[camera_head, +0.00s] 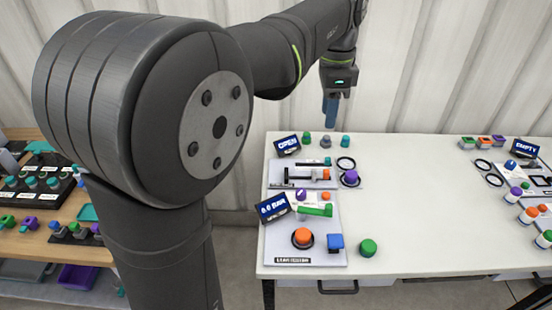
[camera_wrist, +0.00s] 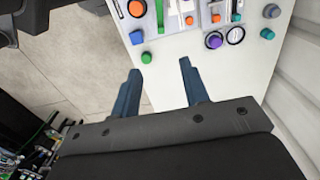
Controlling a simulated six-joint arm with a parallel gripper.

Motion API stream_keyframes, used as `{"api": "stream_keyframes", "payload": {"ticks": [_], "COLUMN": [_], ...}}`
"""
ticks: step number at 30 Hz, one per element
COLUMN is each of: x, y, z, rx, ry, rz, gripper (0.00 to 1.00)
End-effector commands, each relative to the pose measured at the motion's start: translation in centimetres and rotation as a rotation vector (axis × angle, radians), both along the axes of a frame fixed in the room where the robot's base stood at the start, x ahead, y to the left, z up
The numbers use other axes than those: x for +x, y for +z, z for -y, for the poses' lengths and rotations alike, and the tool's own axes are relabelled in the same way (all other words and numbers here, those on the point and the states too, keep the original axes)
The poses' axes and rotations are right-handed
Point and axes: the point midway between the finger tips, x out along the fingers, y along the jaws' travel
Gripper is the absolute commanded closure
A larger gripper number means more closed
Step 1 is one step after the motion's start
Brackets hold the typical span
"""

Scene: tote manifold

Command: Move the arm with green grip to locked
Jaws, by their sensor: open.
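An arm with a green grip (camera_head: 316,211) lies roughly level on the lower panel (camera_head: 330,255), right of the "0.0 BAR" display (camera_head: 273,207). The green grip also shows at the top edge of the wrist view (camera_wrist: 160,14). Its exact setting and any locked mark are too small to read. My gripper (camera_head: 331,110) hangs above and behind the table, apart from both panels. In the wrist view its two blue fingers (camera_wrist: 160,69) are spread with nothing between them.
An orange knob (camera_head: 302,236), a blue block (camera_head: 335,241) and a green knob (camera_head: 368,247) stand near the front. The upper panel has an "OPEN" display (camera_head: 287,144), a dark lever (camera_head: 308,176) and a purple knob (camera_head: 350,177) beside it. The table's middle (camera_head: 420,200) is clear.

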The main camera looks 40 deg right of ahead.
Motion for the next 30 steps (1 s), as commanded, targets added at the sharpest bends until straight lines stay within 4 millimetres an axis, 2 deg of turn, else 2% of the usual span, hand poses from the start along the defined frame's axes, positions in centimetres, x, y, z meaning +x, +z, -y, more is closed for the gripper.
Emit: {"api": "stream_keyframes", "payload": {"ticks": [5, 8, 21, 25, 30], "x": [-0.2, -0.5, -2.5, -3.0, -3.3], "y": [-1.1, -2.6, -10.9, -12.6, -13.6], "z": [0.3, 0.7, 2.2, 2.3, 2.4], "rx": [0.002, 0.004, 0.004, 0.003, 0.001], "ry": [0.094, 0.241, 1.079, 1.259, 1.378], "rz": [-0.001, -0.001, 0.001, 0.001, 0.001], "gripper": [0.58, 0.58, 0.58, 0.58, 0.58]}}
